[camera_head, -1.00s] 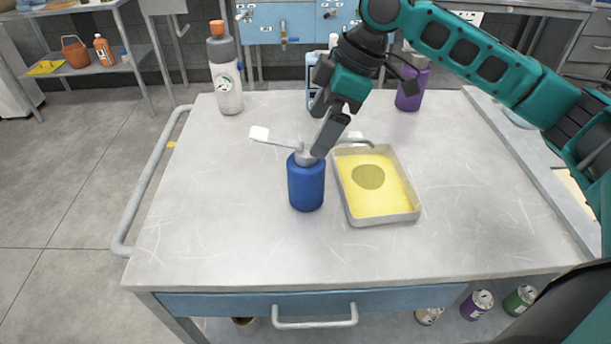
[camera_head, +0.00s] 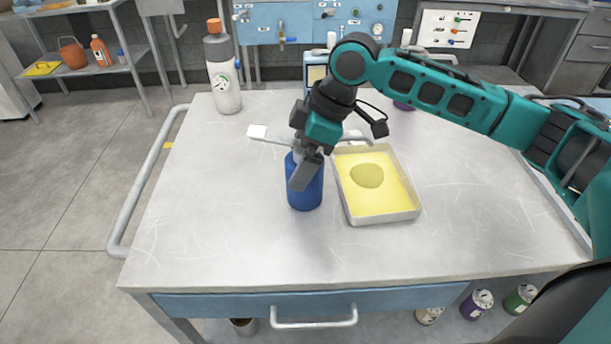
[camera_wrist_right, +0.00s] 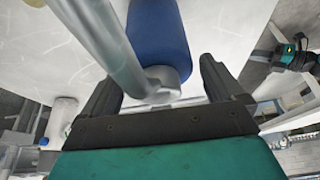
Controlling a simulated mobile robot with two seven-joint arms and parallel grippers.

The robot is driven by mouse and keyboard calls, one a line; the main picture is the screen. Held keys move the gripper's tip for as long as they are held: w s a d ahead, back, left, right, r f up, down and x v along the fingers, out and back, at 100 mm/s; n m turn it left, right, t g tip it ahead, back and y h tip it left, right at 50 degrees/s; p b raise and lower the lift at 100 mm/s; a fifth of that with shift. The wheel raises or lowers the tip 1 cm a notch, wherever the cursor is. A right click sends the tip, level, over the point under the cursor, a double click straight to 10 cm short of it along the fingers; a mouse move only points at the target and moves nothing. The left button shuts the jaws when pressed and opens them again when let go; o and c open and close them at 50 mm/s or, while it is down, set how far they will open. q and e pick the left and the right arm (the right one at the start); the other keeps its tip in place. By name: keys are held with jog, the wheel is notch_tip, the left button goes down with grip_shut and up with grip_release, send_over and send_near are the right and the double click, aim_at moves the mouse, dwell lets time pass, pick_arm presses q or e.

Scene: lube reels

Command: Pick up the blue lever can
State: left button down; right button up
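The blue lever can (camera_head: 306,196) stands upright on the metal cart top. It has a grey top and a spout and lever with a white tip (camera_head: 257,132) pointing left. My right gripper (camera_head: 303,178) is in front of the can's upper part and hides some of it. In the right wrist view the can's blue body (camera_wrist_right: 158,35) and grey top show between the two spread fingers (camera_wrist_right: 157,72), with gaps at the sides. A grey tube crosses near the left finger. A teal and black arm part (camera_wrist_right: 293,55) shows at upper right; its fingers are too small to judge.
A tray of yellow liquid (camera_head: 414,216) stands close to the can's right. A white bottle with orange cap (camera_head: 226,90) stands at the back left. The cart's left and front are clear.

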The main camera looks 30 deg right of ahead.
jog(key=c, duration=1.5)
jog(key=shift+r, duration=0.15)
grip_shut()
